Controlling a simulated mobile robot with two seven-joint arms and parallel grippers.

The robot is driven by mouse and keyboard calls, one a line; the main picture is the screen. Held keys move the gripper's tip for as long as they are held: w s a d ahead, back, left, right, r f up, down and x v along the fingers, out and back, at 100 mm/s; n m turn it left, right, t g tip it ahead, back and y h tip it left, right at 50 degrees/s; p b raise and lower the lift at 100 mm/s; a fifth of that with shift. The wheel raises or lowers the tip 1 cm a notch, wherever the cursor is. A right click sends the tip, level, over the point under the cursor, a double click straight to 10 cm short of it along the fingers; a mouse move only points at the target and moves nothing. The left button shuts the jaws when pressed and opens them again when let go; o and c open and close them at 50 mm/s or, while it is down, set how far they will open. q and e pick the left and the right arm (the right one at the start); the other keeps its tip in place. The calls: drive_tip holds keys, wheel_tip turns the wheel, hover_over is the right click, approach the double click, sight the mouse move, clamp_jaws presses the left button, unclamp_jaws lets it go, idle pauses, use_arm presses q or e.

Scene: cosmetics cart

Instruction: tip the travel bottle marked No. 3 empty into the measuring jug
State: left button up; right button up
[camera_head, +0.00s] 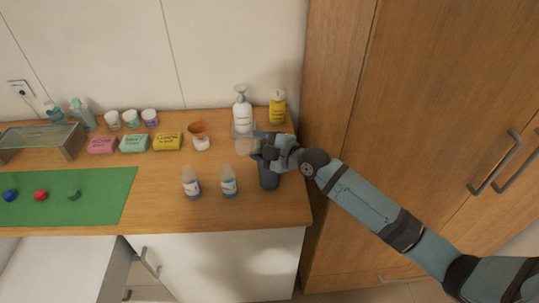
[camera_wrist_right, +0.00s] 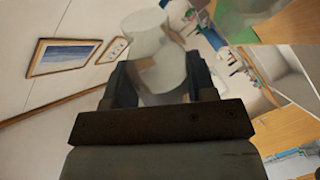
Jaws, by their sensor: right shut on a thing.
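My right gripper (camera_head: 260,147) is shut on a pale translucent travel bottle (camera_head: 245,147). The bottle is held tilted over on its side above the cart top, its end pointing left. In the right wrist view the bottle (camera_wrist_right: 160,62) sits between the two fingers, looking pale and cloudy; no number can be read on it. Something clear (camera_head: 241,129) shows just behind the bottle, below the white pump bottle; it may be the measuring jug, but my gripper and the bottle cover much of that spot. My left gripper is out of view.
Two travel bottles with bluish contents (camera_head: 191,184) (camera_head: 229,182) stand in front. A green mat (camera_head: 105,190) lies left.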

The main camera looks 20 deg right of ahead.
drive_tip(key=shift+w+d+r+m+b, duration=0.1)
drive_tip(key=shift+d+r+m+b, duration=0.15)
drive_tip(key=shift+m, duration=0.25)
drive_tip(key=shift+a, duration=0.15)
drive_tip(key=n, duration=0.1)
drive_tip(key=a+f+n+p, duration=0.1)
drive_tip(key=n, duration=0.1)
drive_tip(key=shift+s+a+f+h+p, duration=0.15)
drive_tip(key=shift+s+f+h+p, duration=0.15)
drive_tip(key=shift+s, duration=0.1)
drive_tip(key=shift+s+a+f+n, duration=0.15)
drive_tip(key=shift+f+n, duration=0.25)
drive_tip(key=shift+n, duration=0.6)
drive_tip(key=shift+r+h, duration=0.1)
drive_tip(key=shift+h, duration=0.3)
